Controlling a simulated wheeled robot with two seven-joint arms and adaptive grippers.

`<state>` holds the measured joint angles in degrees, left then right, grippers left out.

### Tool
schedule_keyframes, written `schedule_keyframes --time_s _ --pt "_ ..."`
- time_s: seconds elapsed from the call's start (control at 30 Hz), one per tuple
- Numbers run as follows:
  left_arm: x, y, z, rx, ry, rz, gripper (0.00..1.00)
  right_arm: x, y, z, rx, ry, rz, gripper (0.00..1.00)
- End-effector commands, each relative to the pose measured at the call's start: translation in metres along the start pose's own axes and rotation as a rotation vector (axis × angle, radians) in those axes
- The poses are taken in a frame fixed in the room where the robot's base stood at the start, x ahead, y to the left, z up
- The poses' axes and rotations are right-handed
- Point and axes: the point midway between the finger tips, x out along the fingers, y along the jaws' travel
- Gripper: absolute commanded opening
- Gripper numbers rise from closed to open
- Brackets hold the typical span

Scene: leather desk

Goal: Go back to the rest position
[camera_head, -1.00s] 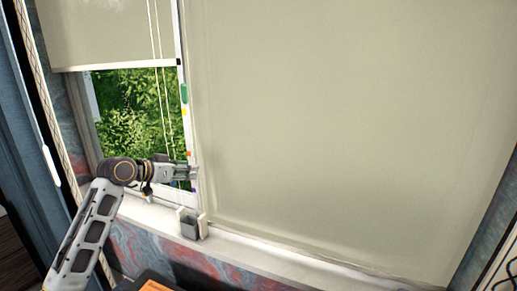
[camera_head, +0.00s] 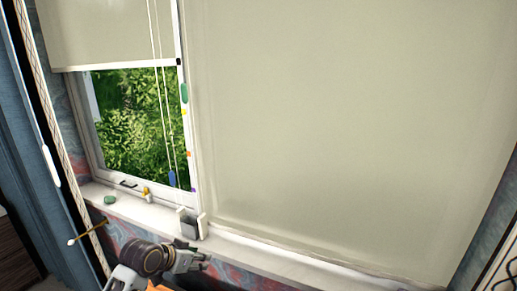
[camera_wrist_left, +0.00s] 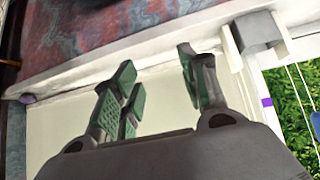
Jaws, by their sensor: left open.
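My left gripper (camera_head: 202,262) is low in the head view, below the window sill, with its fingers pointing right. In the left wrist view its two green-padded fingers (camera_wrist_left: 155,95) stand apart with nothing between them. It is open and empty, apart from the sill and the things on it. My right gripper does not show in either view.
The white window sill (camera_head: 150,213) carries a grey box (camera_head: 188,224), a small green thing (camera_head: 110,200) and a small yellow thing (camera_head: 147,193). A pale blind (camera_head: 350,120) covers the right window. Cords with a blue end (camera_head: 172,179) hang at the left window.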

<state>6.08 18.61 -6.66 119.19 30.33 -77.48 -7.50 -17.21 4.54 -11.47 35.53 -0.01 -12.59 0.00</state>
Motion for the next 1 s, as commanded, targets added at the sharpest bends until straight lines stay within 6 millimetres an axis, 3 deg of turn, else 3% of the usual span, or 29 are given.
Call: schedule_keyframes --time_s 0.1,0.47,1.0 --pt "0.002 0.013 0.030 -0.018 -0.046 -0.009 0.43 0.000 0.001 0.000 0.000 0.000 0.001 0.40" --pt "-0.008 0.043 0.111 -0.071 -0.175 -0.054 0.43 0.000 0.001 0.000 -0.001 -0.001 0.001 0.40" --pt "-0.051 0.080 0.216 -0.170 -0.364 -0.145 0.43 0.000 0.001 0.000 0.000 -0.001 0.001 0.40"
